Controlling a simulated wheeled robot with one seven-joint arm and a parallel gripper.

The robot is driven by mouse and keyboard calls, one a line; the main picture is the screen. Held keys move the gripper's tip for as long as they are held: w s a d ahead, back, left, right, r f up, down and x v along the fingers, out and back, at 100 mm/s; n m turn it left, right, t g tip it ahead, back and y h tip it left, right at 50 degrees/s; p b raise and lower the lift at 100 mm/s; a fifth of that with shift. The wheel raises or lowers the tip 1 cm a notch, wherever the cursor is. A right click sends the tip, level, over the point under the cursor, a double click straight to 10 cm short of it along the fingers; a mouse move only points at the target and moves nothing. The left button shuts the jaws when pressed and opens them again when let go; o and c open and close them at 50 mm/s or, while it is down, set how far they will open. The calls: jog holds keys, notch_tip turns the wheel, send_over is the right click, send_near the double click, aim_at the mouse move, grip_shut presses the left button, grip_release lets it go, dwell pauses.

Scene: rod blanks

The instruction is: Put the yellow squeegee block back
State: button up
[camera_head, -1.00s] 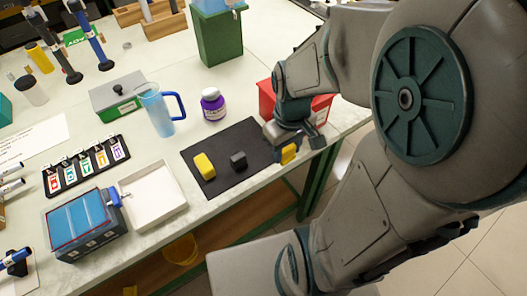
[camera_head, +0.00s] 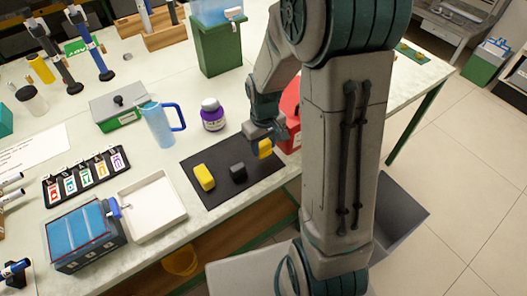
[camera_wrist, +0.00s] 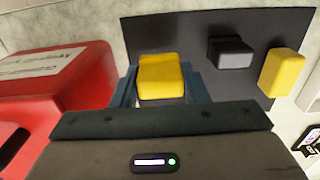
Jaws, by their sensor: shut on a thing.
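A yellow squeegee block (camera_head: 265,149) is in my gripper (camera_head: 264,143) at the right part of the dark mat (camera_head: 215,161). In the wrist view the same block (camera_wrist: 161,78) sits between the two blue-grey fingers of my gripper (camera_wrist: 160,88), over the mat (camera_wrist: 190,32). I cannot tell whether the block touches the mat. A second yellow block (camera_head: 204,177) lies at the mat's left and shows at the right in the wrist view (camera_wrist: 282,72). A dark grey block (camera_head: 238,172) lies between the two yellow ones.
A red box (camera_head: 291,112) stands right beside the mat, close to my gripper; it fills the left of the wrist view (camera_wrist: 60,78).

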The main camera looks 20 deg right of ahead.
aim_at(264, 154)
jog(key=shift+f, duration=1.95)
jog(key=shift+f, duration=0.1)
jog(key=shift+f, duration=0.15)
jog(key=o, duration=0.9)
jog(key=shift+o, duration=0.2)
